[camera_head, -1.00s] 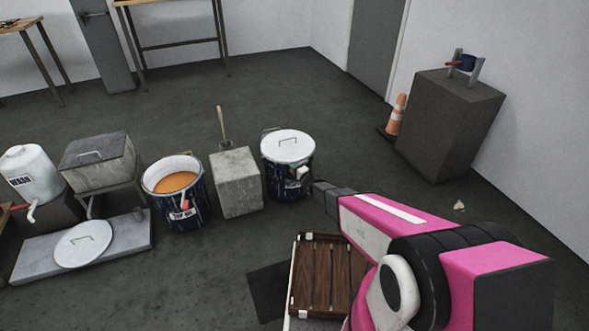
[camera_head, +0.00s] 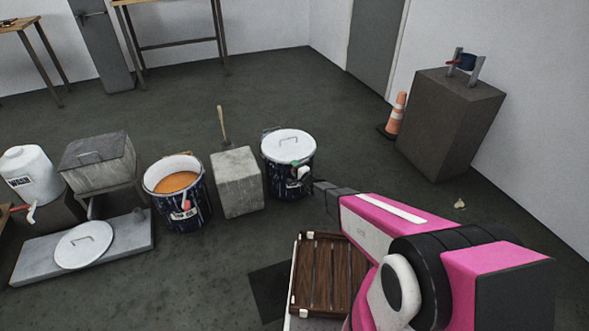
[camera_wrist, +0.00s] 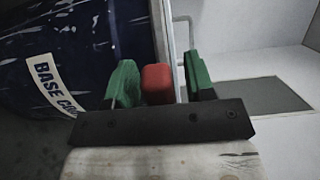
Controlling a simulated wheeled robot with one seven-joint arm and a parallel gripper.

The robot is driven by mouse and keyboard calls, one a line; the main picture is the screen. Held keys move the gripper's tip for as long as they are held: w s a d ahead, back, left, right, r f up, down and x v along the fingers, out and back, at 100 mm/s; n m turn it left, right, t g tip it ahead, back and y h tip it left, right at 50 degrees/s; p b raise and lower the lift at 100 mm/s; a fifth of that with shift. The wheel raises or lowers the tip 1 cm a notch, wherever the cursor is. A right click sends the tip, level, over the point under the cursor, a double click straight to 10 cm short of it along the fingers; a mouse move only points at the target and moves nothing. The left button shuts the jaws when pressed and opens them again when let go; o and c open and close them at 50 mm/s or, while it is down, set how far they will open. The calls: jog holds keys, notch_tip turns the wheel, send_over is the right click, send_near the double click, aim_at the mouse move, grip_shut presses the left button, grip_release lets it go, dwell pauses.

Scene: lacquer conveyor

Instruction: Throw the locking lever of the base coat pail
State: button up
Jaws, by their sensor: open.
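The base coat pail (camera_head: 276,181) is dark blue with a white lid (camera_head: 288,145) seated on top. It fills the left of the wrist view, with its "BASE COAT" label (camera_wrist: 58,88) tilted. The lever's red grip (camera_wrist: 158,84) shows in the wrist view, beside the pail wall. My gripper (camera_wrist: 161,80) is open, with one green-padded finger on each side of the red grip. I cannot tell whether either pad touches it. In the head view my gripper (camera_head: 299,170) is at the pail's front right and hides the lever.
A concrete block (camera_head: 237,182) stands just left of the pail. Further left is an open pail (camera_head: 175,205) of orange liquid. A slatted wooden surface (camera_head: 330,275) lies in front, below my arm. A cone (camera_head: 395,115) and plinth (camera_head: 447,130) stand at right.

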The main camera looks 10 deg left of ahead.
jog(key=v, duration=1)
jog(key=shift+s+d, duration=0.25)
